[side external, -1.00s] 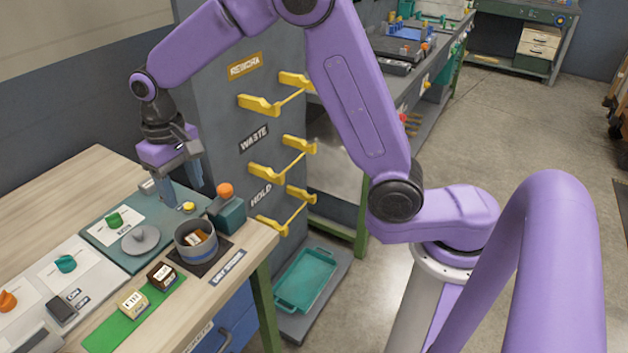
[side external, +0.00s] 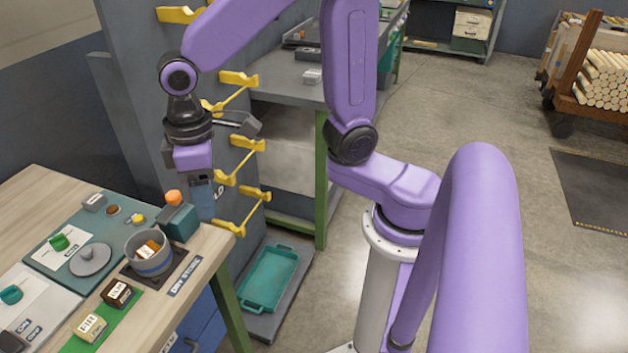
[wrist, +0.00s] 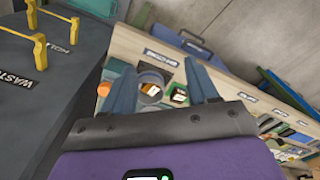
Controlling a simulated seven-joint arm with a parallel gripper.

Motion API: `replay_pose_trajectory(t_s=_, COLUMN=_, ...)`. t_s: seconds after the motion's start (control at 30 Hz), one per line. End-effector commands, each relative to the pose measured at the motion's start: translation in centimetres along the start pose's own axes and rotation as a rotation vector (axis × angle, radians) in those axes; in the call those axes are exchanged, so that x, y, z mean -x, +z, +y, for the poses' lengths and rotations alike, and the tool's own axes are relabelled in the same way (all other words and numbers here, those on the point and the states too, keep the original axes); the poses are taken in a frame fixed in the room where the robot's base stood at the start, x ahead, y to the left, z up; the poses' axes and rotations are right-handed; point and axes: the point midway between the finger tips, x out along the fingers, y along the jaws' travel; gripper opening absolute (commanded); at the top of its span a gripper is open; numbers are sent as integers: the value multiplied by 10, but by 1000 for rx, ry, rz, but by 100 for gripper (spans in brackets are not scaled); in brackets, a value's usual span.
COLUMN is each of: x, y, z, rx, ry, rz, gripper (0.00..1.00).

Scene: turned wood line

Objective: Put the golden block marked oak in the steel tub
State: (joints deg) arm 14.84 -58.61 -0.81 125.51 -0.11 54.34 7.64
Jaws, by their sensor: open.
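The steel tub (side external: 152,266) stands on a dark mat near the table's right edge. A golden-brown block (side external: 149,249) with a pale label lies inside it, tilted; its lettering is too small to read. In the wrist view the tub (wrist: 150,99) and the block in it (wrist: 149,88) show between my fingers, farther off. My gripper (side external: 204,203) is open and empty, above and to the right of the tub, apart from it. Its two blue fingers (wrist: 163,88) are spread in the wrist view.
A dark brown block (side external: 117,292) and a pale block marked FIR (side external: 91,327) sit on a green mat. A box with an orange knob (side external: 179,220) stands beside the tub. Yellow rack hooks (side external: 240,78) are behind my gripper. A grey round lid (side external: 90,259) lies left of the tub.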

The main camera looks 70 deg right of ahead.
Motion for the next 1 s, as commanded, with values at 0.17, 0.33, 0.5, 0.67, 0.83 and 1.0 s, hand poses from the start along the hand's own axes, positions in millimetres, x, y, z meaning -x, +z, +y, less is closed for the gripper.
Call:
replay_pose_trajectory(t_s=0.17, x=1, y=47, z=-5, rx=124, ry=-3, rz=6, gripper=59)
replay_pose_trajectory(t_s=0.33, x=-1, y=94, z=-9, rx=243, ry=-6, rz=8, gripper=59)
replay_pose_trajectory(t_s=0.5, x=-4, y=138, z=-12, rx=355, ry=-9, rz=11, gripper=59)
replay_pose_trajectory(t_s=0.67, x=-6, y=167, z=-15, rx=431, ry=-11, rz=12, gripper=59)
replay_pose_trajectory(t_s=0.83, x=-8, y=180, z=-16, rx=464, ry=-12, rz=13, gripper=59)
replay_pose_trajectory(t_s=1.0, x=-8, y=181, z=-16, rx=467, ry=-12, rz=13, gripper=59)
